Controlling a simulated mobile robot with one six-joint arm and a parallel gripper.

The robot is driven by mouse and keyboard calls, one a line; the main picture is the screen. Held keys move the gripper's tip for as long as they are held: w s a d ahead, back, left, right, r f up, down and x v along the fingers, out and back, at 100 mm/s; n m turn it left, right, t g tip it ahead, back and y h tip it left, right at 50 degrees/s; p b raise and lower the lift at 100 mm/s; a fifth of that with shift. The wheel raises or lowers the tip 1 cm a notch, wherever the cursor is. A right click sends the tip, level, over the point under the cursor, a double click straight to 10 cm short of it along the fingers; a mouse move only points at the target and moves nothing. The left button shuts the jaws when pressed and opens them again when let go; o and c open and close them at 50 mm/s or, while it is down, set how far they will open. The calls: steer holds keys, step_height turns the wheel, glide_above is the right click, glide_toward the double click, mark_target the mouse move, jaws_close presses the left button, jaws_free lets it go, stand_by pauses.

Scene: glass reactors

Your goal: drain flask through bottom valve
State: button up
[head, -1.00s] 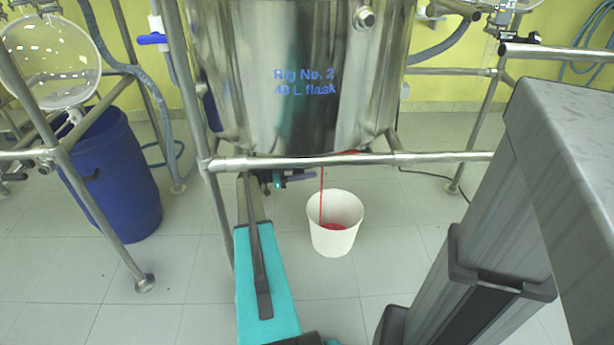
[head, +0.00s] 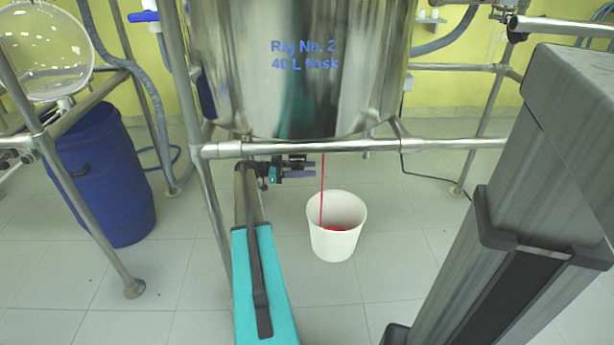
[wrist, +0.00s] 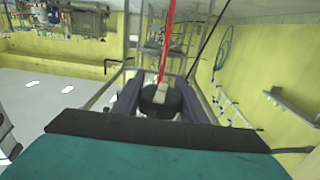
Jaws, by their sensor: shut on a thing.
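The steel vessel (head: 300,85), marked "Rig No. 2 40 L flask", hangs in a tubular frame. A thin red stream (head: 322,190) falls from beneath it into a white bucket (head: 334,245) on the floor, where some red liquid shows. The stream also shows in the wrist view (wrist: 168,40). My gripper (head: 308,168) is under the vessel, left of the stream. In the wrist view its fingers (wrist: 165,108) stand either side of a dark round piece with a pale tip, seemingly the valve handle (wrist: 160,97), and are shut on it. The valve's body is mostly hidden.
The frame's front crossbar (head: 300,147) runs just above my gripper. A blue drum (head: 108,185) stands at the left below a round glass flask (head: 45,60). A sloping frame leg (head: 95,230) stands in front of the drum. The tiled floor around the bucket is clear.

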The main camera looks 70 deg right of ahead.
steer(key=shift+s+f+m+y+b, duration=0.2)
steer(key=shift+m+y+b, duration=0.4)
steer(key=shift+b, duration=2.25)
steer(key=shift+a+r+g+y+b, duration=0.25)
steer(key=shift+y+b, duration=0.35)
steer(key=shift+b, duration=0.95)
steer(key=o, duration=1.1)
steer(key=shift+c, duration=0.2)
steer(key=shift+w, duration=0.15)
